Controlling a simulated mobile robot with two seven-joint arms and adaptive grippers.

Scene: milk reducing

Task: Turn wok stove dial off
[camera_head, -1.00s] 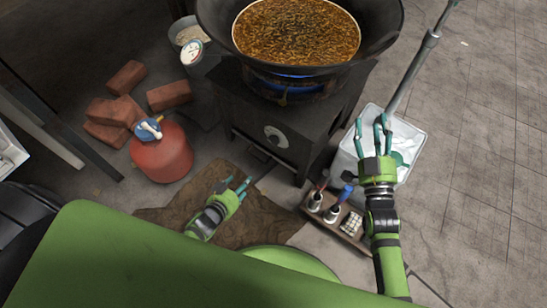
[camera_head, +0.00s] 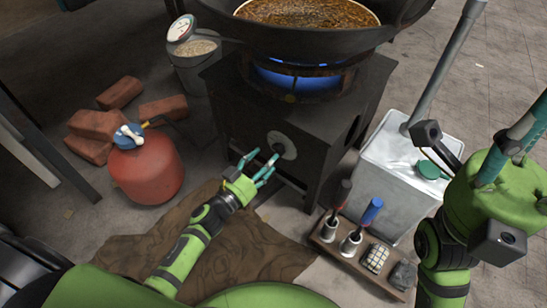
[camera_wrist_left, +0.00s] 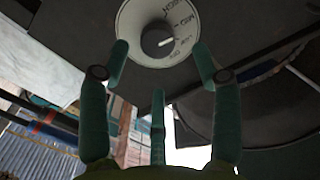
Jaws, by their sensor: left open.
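The wok stove (camera_head: 305,135) has a round white dial plate (camera_head: 281,145) on its front, with a dark knob at its centre. In the left wrist view the dial plate (camera_wrist_left: 135,35) shows the words HIGH and MID, and smaller lettering; the knob (camera_wrist_left: 155,38) has a pale mark pointing right. My left gripper (camera_head: 262,168) is open just in front of the dial, its fingertips (camera_wrist_left: 160,62) on either side of the plate's lower part; contact cannot be told. A blue flame (camera_head: 300,80) burns under the wok (camera_head: 320,40). My right gripper (camera_head: 515,150) is at the right edge, its fingertips unclear.
A red gas cylinder (camera_head: 146,172) and several bricks (camera_head: 97,124) stand left of the stove. A bucket (camera_head: 196,60) is behind them. A brown mat (camera_head: 270,250) lies in front.

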